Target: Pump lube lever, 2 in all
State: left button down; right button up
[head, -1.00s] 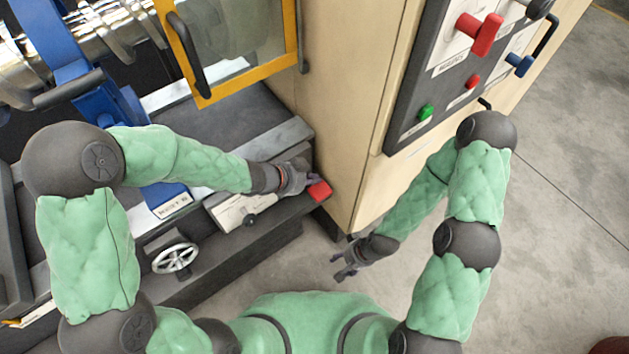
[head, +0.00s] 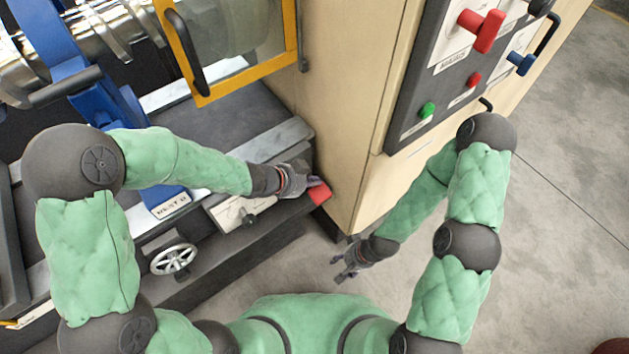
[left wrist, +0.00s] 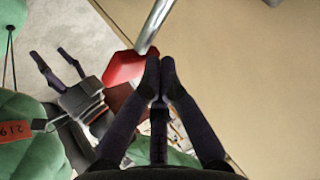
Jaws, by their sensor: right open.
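A red part (head: 319,194) sits at the right end of the machine's front ledge, against the beige cabinet. In the left wrist view it is a red block (left wrist: 124,68) next to a silver rod. I cannot tell for sure that this is the lube lever. My left gripper (head: 312,182) is right at the red part; in its wrist view the fingertips (left wrist: 160,66) are together, with nothing seen between them, close beside the red block and below the rod's end. Whether they touch it is unclear. My right gripper (head: 343,268) hangs open and empty over the floor.
A yellow-framed door (head: 204,97) and the beige cabinet (head: 350,110) rise behind. A control panel (head: 440,90) is at upper right.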

pick_arm(q)
jog(key=shift+s+f+b, duration=0.4)
jog(key=shift+s+f, duration=0.15)
jog(key=shift+f, duration=0.2)
dwell(0.5)
jog(key=shift+r, duration=0.1)
jog(key=shift+w+r+p, duration=0.25)
jog(key=shift+r+p, duration=0.25)
jog(key=shift+p, duration=0.3)
jog(key=shift+w+a+r+p, duration=0.1)
jog(key=shift+w+r+p, duration=0.15)
jog(key=shift+r+p, duration=0.7)
jog(key=shift+r, duration=0.25)
jog(key=r+p, duration=0.4)
jog(key=p, duration=0.1)
jog(key=shift+w+a+r, duration=0.25)
jog(key=shift+w+r, duration=0.1)
jog(key=shift+r, duration=0.05)
